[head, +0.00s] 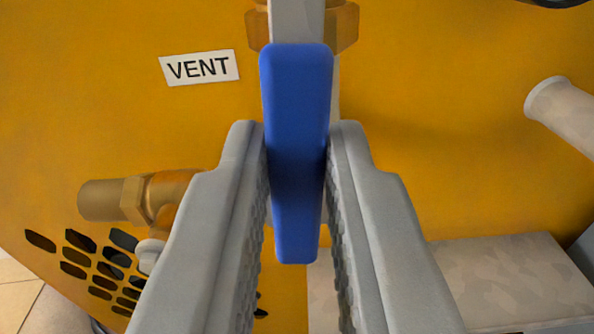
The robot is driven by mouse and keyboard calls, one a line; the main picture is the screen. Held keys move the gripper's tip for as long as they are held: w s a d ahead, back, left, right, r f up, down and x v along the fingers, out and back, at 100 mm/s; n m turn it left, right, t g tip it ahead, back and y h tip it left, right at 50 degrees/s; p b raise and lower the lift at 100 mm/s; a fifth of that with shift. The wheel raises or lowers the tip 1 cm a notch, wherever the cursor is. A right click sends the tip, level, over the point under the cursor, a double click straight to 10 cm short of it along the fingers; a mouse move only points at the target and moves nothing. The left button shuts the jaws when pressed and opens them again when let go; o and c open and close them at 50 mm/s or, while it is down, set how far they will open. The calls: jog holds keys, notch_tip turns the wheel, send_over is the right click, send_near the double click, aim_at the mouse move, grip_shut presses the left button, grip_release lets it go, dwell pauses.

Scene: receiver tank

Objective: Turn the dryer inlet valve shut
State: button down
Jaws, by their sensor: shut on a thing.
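A blue valve lever (297,105) stands upright in the middle of the head view, in front of the yellow machine body. My gripper (297,135) has one grey finger on each side of the lever and is shut on it. A grey bar and a brass hex fitting (346,27) show behind the lever's top end. No label naming this valve as the dryer inlet is in view; the nearest plate reads VENT (199,68), to its upper left. The valve body behind the lever is largely hidden.
A brass fitting (135,198) sticks out at the left, close to my left finger. A pale pipe stub (563,113) is at the right. A grey block (510,280) lies at the lower right, and vent holes (90,262) are at the lower left.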

jog(key=a+r+m, duration=0.5)
jog(key=m, duration=1.2)
jog(key=shift+a+r, duration=0.15)
jog(key=shift+r, duration=0.2)
dwell(0.4)
jog(key=c, duration=1.4)
grip_release()
jog(key=s, duration=1.7)
jog(key=shift+s, duration=0.2)
jog(key=shift+r, duration=0.1)
